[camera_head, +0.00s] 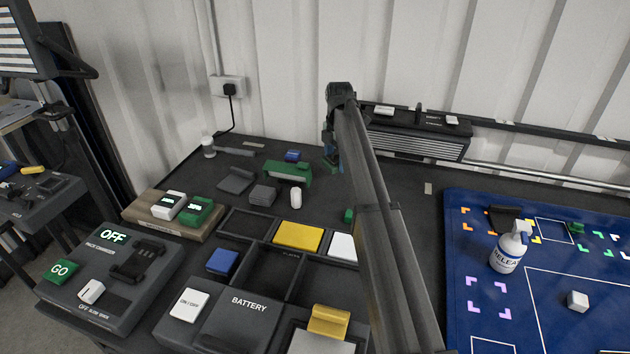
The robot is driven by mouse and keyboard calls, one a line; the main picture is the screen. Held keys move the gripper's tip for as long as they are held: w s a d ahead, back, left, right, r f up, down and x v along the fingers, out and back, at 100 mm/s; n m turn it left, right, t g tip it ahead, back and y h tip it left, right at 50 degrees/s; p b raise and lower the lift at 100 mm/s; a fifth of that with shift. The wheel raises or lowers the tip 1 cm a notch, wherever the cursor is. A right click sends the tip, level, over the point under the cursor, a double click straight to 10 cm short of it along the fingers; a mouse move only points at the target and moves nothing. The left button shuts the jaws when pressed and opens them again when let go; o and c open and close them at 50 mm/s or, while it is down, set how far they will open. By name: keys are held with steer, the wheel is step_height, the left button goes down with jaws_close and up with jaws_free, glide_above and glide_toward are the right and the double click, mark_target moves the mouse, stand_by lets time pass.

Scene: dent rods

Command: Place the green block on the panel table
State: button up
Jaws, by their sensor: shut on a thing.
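My arm rises from the bottom right to a dark joint high in the middle, and my gripper (330,152) hangs down on its far side, small and partly hidden by the arm link. It is shut on what looks like the green block (331,164), of which only a small green patch shows at its fingers, above the back of the dark table. Which table is the panel table is not clear. A blue panel (470,258) with printed white lines and coloured corner marks lies at the right.
A green machine (289,172) stands left of my gripper. A small green piece (349,215) sits beside my arm. A divided tray (262,266) holds yellow, white and blue pieces. A white bottle (507,252) and white cube (577,301) stand on the blue panel.

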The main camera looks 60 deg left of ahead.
mark_target(335, 187)
steer(key=shift+f, duration=4.15)
steer(key=shift+f, duration=0.1)
steer(key=o, duration=1.1)
step_height(335, 187, up, 12)
steer(key=shift+r, duration=0.1)
